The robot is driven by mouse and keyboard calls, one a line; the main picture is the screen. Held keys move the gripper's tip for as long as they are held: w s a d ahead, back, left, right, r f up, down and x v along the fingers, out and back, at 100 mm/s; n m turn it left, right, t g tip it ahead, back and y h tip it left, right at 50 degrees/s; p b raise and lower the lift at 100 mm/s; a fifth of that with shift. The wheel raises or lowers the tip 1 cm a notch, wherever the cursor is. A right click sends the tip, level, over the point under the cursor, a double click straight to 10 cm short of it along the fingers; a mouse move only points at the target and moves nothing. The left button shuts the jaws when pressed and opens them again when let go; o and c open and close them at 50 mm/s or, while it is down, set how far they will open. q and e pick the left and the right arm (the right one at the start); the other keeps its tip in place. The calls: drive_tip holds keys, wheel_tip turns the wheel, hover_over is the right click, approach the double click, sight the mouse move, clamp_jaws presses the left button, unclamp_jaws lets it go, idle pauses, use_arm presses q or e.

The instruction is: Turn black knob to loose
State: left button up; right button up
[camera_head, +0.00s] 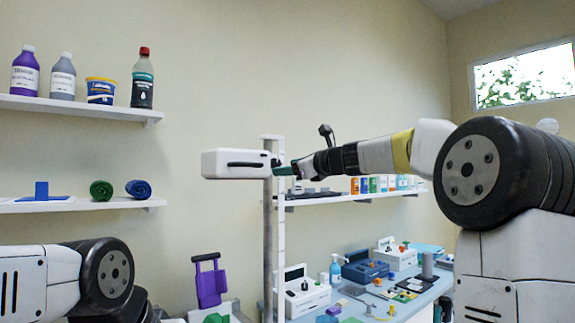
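A white box-shaped unit (236,164) with a dark slot on its front is mounted on an upright post (268,225) in the middle of the view. My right arm reaches in from the right, and its gripper (285,170) is at the right end of this unit. A small dark part (275,162) shows there, possibly the black knob; I cannot tell whether the fingers touch it or are shut. Another black, knob-like piece (326,131) on a stalk stands up behind or on my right wrist. My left arm shows at the lower left; its gripper is out of view.
Wall shelves at left hold bottles (143,78), a tub (101,90) and rolled bands (102,189). A purple-backed device (209,284) stands below. A table (428,293) at lower right is crowded with devices; a shelf (340,195) runs behind my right arm.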

sight(277, 164)
drive_tip(key=w+a, duration=0.1)
drive_tip(key=w, duration=0.1)
drive_tip(key=w+r+m, duration=0.1)
drive_tip(key=w, duration=0.2)
drive_tip(key=w+a+m+t, duration=0.1)
drive_tip(key=w, duration=0.1)
drive_tip(key=shift+w+a+r, duration=0.2)
drive_tip(key=shift+w+a, duration=0.1)
drive_tip(key=shift+w, duration=0.1)
drive_tip(key=shift+c, duration=0.3)
clamp_jaws()
